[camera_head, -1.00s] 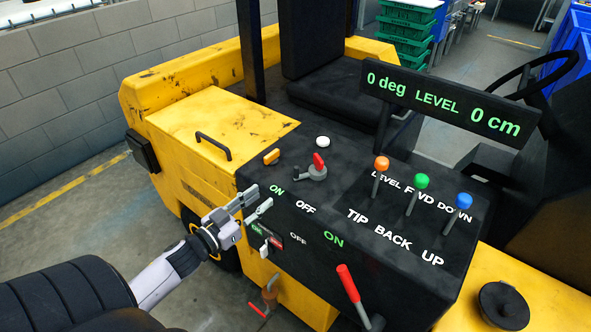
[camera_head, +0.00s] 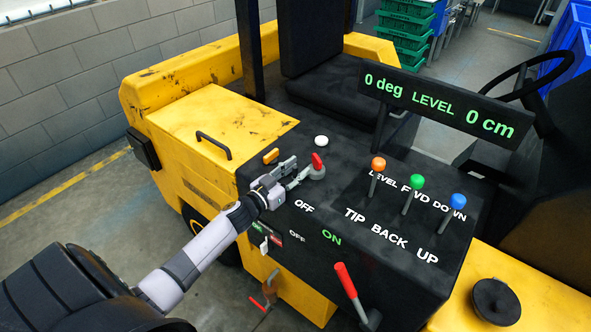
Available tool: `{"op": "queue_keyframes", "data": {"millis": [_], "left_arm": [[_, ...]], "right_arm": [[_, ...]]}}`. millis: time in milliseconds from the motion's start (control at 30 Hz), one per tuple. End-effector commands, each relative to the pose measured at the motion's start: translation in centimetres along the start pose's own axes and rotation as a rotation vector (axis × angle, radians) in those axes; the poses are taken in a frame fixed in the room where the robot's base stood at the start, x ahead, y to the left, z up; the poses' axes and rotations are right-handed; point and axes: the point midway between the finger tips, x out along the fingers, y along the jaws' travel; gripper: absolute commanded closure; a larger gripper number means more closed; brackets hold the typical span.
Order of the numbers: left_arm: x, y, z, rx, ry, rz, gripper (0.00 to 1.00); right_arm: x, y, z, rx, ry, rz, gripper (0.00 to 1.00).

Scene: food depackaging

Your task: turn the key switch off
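The key switch (camera_head: 317,165) sits on top of the black console. It has a grey round base and a red handle that stands up. My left gripper (camera_head: 299,170) is at its left side, with its fingers apart and pointing at it. The fingertips are close to the switch's grey part; I cannot tell whether they touch it. The white OFF label (camera_head: 304,207) shows below the switch, and the gripper hides the green ON label. My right gripper is not in view.
An orange part (camera_head: 271,156) and a white button (camera_head: 321,141) stand near the switch. Levers with orange (camera_head: 378,164), green (camera_head: 417,182) and blue (camera_head: 458,201) knobs stand to the right. A red-handled lever (camera_head: 346,281) rises at the front. The display (camera_head: 444,106) reads 0 deg LEVEL 0 cm.

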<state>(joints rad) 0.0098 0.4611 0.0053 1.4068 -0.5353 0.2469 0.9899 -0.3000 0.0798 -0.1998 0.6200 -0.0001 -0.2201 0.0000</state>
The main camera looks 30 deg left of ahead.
Motion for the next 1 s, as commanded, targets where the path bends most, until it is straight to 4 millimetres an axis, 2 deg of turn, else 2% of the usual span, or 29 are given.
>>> {"op": "queue_keyframes", "data": {"millis": [233, 733, 1000], "left_arm": [[0.04, 0.01, 0.04, 0.000, 0.000, 0.000, 0.68], [0.01, 0.01, 0.04, 0.000, 0.000, 0.001, 1.00], [0.01, 0.02, 0.03, -0.001, 0.000, 0.001, 1.00]], "right_arm": [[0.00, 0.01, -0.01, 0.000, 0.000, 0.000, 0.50], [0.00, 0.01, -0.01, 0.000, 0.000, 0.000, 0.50], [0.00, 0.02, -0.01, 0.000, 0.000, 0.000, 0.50]]}}
